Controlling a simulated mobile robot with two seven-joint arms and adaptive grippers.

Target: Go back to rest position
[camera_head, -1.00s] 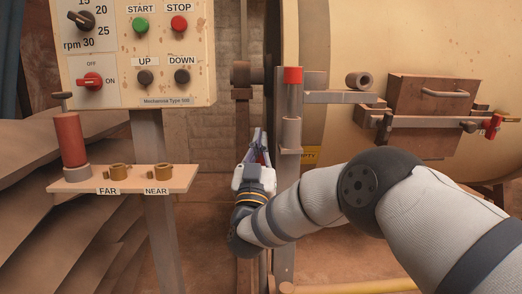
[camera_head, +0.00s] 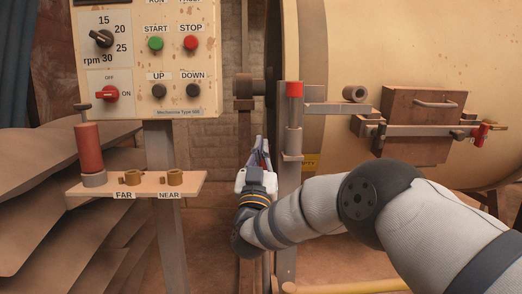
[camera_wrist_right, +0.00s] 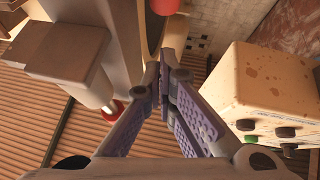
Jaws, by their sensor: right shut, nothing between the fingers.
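My right gripper (camera_head: 262,155) is in the middle of the head view, in front of the machine's upright post. Its fingers point up and away, and it holds nothing. In the right wrist view the two purple-padded fingers (camera_wrist_right: 166,80) come together at their tips and are shut. My right arm reaches in from the lower right of the head view. My left gripper is not in view.
The control panel (camera_head: 205,70) is at the upper left, above a small shelf (camera_head: 120,187) with a red-bodied tool (camera_head: 90,150) and brass fittings. The red-capped post (camera_head: 294,115) stands close to my right gripper. A large cream drum (camera_head: 400,50) with a brown hatch (camera_head: 418,115) fills the right. The left side has stacked brown sheets (camera_head: 40,210).

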